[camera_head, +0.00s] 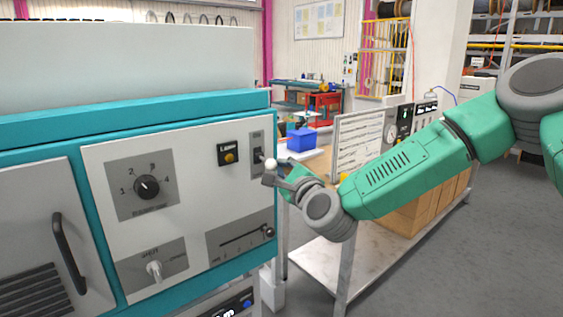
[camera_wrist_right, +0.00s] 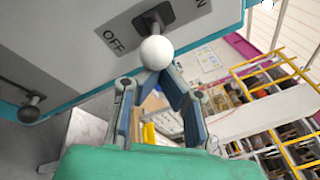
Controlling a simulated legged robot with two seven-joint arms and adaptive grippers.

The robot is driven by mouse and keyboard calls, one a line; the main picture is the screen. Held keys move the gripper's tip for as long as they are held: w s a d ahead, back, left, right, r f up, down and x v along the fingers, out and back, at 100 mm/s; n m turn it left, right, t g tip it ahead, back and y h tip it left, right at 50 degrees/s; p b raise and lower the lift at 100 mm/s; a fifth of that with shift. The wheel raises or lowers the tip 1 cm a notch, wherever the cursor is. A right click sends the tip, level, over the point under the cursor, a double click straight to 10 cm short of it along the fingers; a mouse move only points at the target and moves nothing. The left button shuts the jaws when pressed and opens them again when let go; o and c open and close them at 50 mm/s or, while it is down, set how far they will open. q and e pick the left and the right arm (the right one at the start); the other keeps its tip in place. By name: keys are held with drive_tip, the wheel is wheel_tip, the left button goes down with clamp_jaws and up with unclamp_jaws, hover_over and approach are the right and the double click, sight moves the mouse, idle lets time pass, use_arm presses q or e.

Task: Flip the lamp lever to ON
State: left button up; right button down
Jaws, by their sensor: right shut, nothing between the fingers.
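The lamp lever is a short dark stem ending in a white ball knob (camera_head: 271,165), on a grey plate at the right edge of the white control panel. In the right wrist view the knob (camera_wrist_right: 156,52) lies between the OFF and ON markings; I cannot tell which way the lever leans. My right gripper (camera_head: 270,179) is shut and empty, just below and beside the knob. In the wrist view its fingertips (camera_wrist_right: 153,77) overlap the knob's lower edge, and whether they touch it is unclear. My left gripper is not in view.
A cabinet handle (camera_head: 68,253) stands out at left. A workbench with a blue bin (camera_head: 301,140) stands behind my right arm.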

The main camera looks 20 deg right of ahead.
drive_tip(key=r+g+p, duration=0.1)
drive_tip(key=p, duration=0.2)
drive_tip(key=shift+s+a+n+g, duration=0.1)
drive_tip(key=shift+n+g, duration=0.2)
